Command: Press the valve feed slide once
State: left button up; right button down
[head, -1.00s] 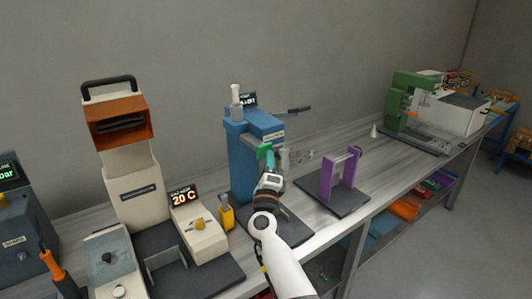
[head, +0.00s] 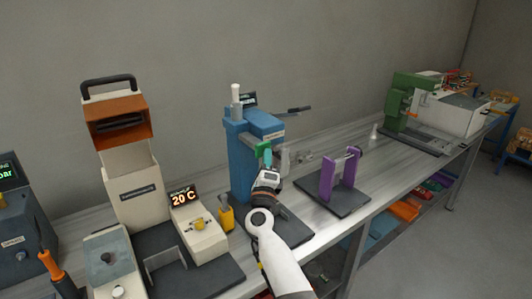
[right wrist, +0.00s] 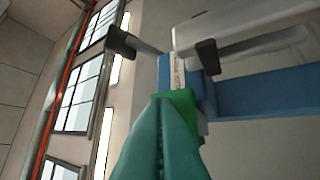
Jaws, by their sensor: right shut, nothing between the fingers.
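The blue machine (head: 243,165) stands on the bench in the middle of the head view. A small green block (head: 263,149) sits on its front at the end of a pale bar; it looks like the feed slide, but no label that I can read confirms this. My right gripper (head: 267,160) is shut and empty, its teal fingers pointing up at the green block. In the right wrist view the shut fingers (right wrist: 162,125) cover part of the green block (right wrist: 183,101). The tips are at or very near it; contact cannot be told. My left gripper is not in view.
A cream machine with an orange head (head: 120,122) and a yellow part (head: 227,218) stand to the left. A purple stand (head: 328,180) is close on the right. A dark lever (head: 292,110) sticks out rightward from the blue machine. A green machine (head: 402,100) is farther right.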

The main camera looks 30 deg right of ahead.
jog(key=shift+w+b, duration=0.35)
jog(key=shift+w, duration=0.25)
dwell(0.4)
dwell(0.3)
jog(key=shift+s+r+p, duration=0.1)
jog(key=shift+s+p, duration=0.35)
jog(key=shift+s, duration=0.05)
jog(key=shift+s+p, duration=0.55)
jog(key=shift+s, duration=0.55)
jog(key=shift+s+d, duration=0.1)
jog(key=shift+s, duration=0.05)
jog(key=s+p, duration=0.2)
jog(key=s, duration=0.2)
jog(key=shift+s+d, duration=0.15)
jog(key=shift+s, duration=0.25)
